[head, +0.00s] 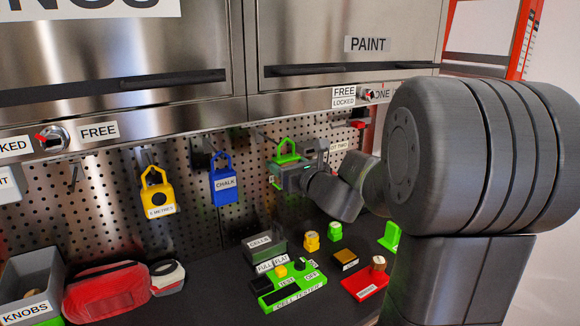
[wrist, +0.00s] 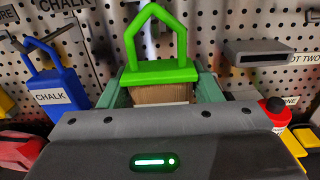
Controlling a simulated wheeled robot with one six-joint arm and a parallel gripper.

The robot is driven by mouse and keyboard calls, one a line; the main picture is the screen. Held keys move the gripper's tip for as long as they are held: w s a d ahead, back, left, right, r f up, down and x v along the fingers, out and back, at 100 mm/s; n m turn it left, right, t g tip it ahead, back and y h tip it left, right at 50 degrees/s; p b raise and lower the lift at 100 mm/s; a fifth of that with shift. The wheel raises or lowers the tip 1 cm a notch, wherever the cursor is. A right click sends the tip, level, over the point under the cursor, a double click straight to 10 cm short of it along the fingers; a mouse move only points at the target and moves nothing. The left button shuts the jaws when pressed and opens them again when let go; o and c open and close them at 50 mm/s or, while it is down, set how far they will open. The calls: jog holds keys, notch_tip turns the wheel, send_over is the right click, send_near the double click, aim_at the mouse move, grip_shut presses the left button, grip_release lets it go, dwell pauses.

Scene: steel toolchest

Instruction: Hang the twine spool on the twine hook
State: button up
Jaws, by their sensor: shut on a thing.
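The twine spool has a green house-shaped loop handle and a brown wound body. It shows in the wrist view (wrist: 160,74) and in the head view (head: 287,158). My gripper (head: 284,178) is shut on its body, with jaws on both sides in the wrist view (wrist: 159,93). The spool is upright, loop on top, in front of the pegboard. The lower body is hidden by my gripper. No hook labelled for twine is readable; a dark peg (head: 264,137) shows near the loop in the head view. I cannot tell whether they touch.
The blue chalk tag (head: 223,180) hangs left of the spool, and the yellow tag (head: 158,197) hangs farther left. A grey bracket (wrist: 258,52) juts out at right. Below are a green cell tester (head: 290,288), a red pouch (head: 107,291) and a knobs bin (head: 32,287).

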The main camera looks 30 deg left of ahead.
jog(key=shift+w+a+f+b, duration=0.25)
jog(key=shift+w+a, duration=0.1)
jog(key=shift+a, duration=0.3)
jog(key=shift+w+a+f+b, duration=0.25)
jog(key=shift+w+a+f, duration=0.05)
jog(key=shift+a, duration=0.35)
jog(key=shift+w+a+f+b, duration=0.25)
jog(key=shift+w+a, duration=0.1)
jog(key=shift+a, duration=0.3)
jog(key=o, duration=1.1)
jog(key=b+v, duration=0.2)
jog(key=v, duration=1.2)
jog(key=shift+a, duration=0.2)
